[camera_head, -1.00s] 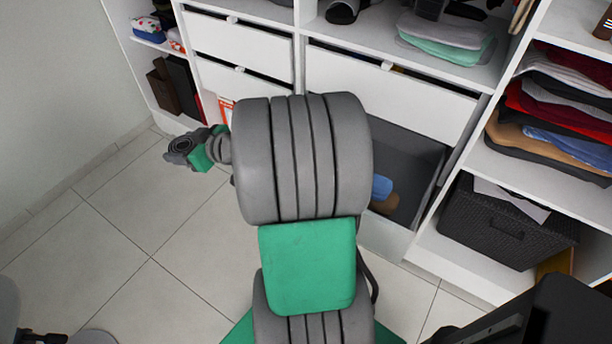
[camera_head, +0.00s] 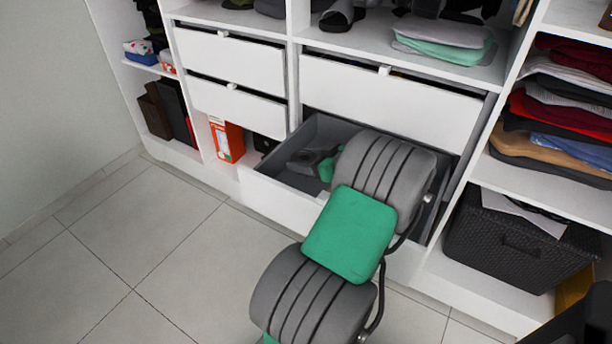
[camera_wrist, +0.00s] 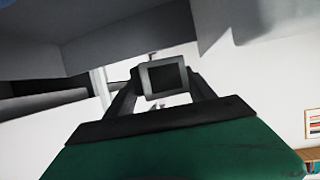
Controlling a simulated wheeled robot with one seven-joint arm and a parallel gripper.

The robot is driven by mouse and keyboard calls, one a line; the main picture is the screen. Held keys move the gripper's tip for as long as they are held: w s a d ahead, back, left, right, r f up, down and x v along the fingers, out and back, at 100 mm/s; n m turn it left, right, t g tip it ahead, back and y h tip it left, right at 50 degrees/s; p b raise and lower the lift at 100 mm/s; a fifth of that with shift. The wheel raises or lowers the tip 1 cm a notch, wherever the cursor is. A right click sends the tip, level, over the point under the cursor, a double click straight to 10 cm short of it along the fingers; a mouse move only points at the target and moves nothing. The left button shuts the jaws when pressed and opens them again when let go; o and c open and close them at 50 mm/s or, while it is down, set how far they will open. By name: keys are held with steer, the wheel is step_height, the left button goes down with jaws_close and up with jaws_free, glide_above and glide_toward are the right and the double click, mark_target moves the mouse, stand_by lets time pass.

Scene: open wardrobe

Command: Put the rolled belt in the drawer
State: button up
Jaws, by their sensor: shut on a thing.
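The open lower drawer (camera_head: 272,200) has a white front and dark grey inside walls. My arm reaches over its front from the right, and my gripper (camera_head: 307,162) is over the drawer's left part, inside its outline. In the wrist view, a dark square face with a grey rim, taken as the rolled belt (camera_wrist: 163,78), sits between the fingers of my gripper (camera_wrist: 160,90), which is shut on it. In the head view the belt is hard to tell apart from the grey gripper. Its height above the drawer floor cannot be told. My arm hides the drawer's right part.
Shut white drawers (camera_head: 395,95) sit just above the open one. An orange-and-white box (camera_head: 227,139) stands in the compartment to the left. A dark woven basket (camera_head: 503,240) and folded clothes (camera_head: 560,110) fill the right shelves. The tiled floor is clear at left.

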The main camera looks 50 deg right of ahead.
steer(key=w+d+f, duration=0.1)
steer(key=w+f, duration=0.1)
steer(key=f, duration=0.1)
steer(key=w+f, duration=0.2)
steer(key=f, duration=0.1)
steer(key=w+d+f, duration=0.1)
steer(key=w+f, duration=0.1)
steer(key=f, duration=0.1)
steer(key=shift+w+d+f+b, duration=0.1)
steer(key=shift+d+f+b, duration=0.25)
steer(key=shift+f+b, duration=0.4)
steer(key=shift+b, duration=0.1)
steer(key=shift+f+b, duration=0.25)
steer(key=shift+b, duration=0.1)
steer(key=o, duration=1.5)
